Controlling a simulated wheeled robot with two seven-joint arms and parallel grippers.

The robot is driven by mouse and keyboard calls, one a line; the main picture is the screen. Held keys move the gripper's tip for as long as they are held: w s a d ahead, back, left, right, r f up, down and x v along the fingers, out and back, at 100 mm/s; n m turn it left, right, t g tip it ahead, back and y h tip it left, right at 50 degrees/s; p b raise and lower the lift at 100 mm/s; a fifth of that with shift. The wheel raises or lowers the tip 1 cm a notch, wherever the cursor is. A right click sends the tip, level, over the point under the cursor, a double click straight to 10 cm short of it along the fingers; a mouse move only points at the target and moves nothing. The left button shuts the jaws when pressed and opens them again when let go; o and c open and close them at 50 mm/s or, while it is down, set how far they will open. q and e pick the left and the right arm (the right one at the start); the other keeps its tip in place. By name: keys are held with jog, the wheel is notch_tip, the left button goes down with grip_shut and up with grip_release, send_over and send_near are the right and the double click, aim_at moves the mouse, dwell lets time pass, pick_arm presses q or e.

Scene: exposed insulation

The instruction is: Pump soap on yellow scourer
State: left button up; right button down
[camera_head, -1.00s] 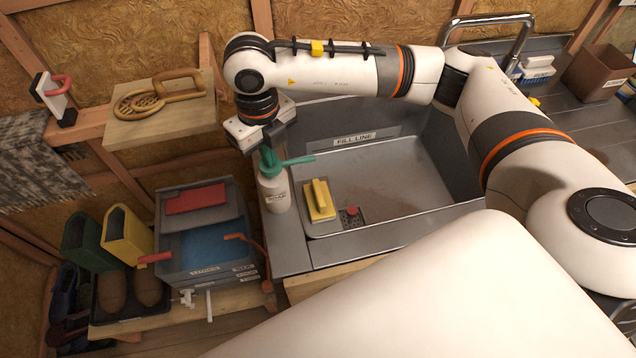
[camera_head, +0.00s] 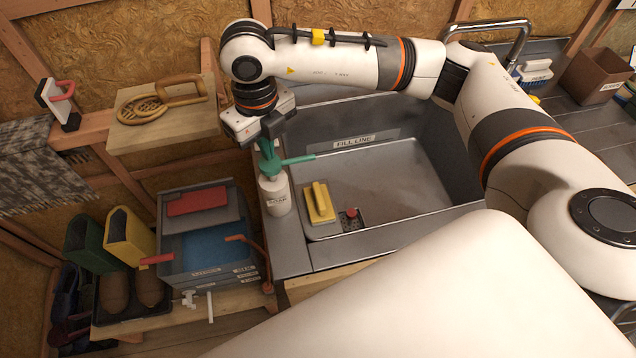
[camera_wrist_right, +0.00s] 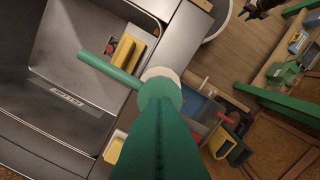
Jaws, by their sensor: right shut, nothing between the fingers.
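The soap bottle (camera_head: 275,200) is white with a green pump top (camera_head: 270,165) and stands upright on the left ledge of the sink. Its green nozzle (camera_head: 300,159) points right, over the yellow scourer (camera_head: 319,201). The scourer lies on the sink's front left corner; it also shows in the wrist view (camera_wrist_right: 124,50). My right gripper (camera_head: 269,138) is shut and empty, just above the pump top; I cannot tell whether they touch. A dark gripper, apparently my left (camera_wrist_right: 262,8), shows at that view's top edge.
The grey sink basin (camera_head: 400,180) lies right of the bottle, with a red knob (camera_head: 351,212) near the scourer. A wooden shelf (camera_head: 160,130) is close to my right gripper.

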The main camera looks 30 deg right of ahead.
notch_tip(320, 180, up, 6)
jog(key=shift+p, duration=1.2)
